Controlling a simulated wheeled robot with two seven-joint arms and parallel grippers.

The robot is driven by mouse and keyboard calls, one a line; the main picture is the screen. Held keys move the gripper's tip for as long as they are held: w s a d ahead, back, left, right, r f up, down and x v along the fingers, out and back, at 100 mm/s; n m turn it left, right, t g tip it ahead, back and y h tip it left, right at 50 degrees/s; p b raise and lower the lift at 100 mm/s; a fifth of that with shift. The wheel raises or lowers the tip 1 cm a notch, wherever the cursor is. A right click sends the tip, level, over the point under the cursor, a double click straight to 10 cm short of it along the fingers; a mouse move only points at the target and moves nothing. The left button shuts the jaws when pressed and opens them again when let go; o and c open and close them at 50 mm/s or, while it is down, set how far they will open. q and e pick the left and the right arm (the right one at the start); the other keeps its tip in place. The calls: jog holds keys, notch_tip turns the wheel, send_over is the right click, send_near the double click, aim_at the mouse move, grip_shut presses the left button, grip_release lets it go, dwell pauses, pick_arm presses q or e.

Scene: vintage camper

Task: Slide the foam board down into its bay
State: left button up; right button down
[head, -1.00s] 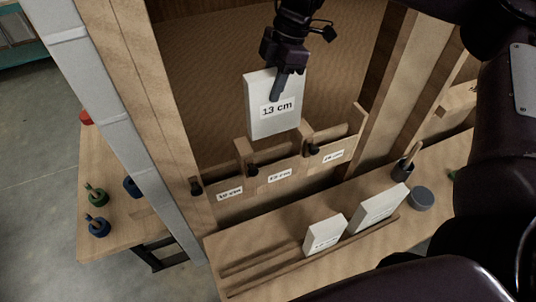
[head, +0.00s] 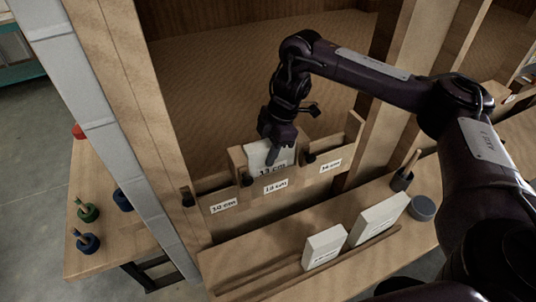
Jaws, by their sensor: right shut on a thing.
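A white foam board (head: 259,156) marked "13 cm" stands in the middle bay of the wooden rack (head: 242,198), its lower part hidden behind the bay's front. The middle bay carries a label (head: 275,187) that seems to read 13 cm. My right gripper (head: 273,153) is shut on the board's upper part from above. The left bay's label (head: 223,206) and the right bay's label (head: 331,165) are on either side, and both bays look empty. My left gripper is not in view.
Two more white boards, a smaller one (head: 324,247) and a larger one (head: 379,217), stand in a slotted rail on the bench (head: 225,256). A dark cup (head: 402,179) and a grey round object (head: 422,208) are at the right. Dark knobs stick out beside the bays.

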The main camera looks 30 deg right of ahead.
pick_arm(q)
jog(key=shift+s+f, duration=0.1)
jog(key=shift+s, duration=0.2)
pick_arm(e)
jog(key=shift+f, duration=0.45)
jog(key=c, duration=1.4)
grip_release()
jog(key=shift+f, duration=0.1)
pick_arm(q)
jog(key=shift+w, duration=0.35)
pick_arm(e)
jog(key=o, duration=0.4)
jog(key=shift+c, duration=0.2)
jog(key=p+v, duration=0.2)
jog(key=v, duration=1)
jog(key=shift+p, duration=0.4)
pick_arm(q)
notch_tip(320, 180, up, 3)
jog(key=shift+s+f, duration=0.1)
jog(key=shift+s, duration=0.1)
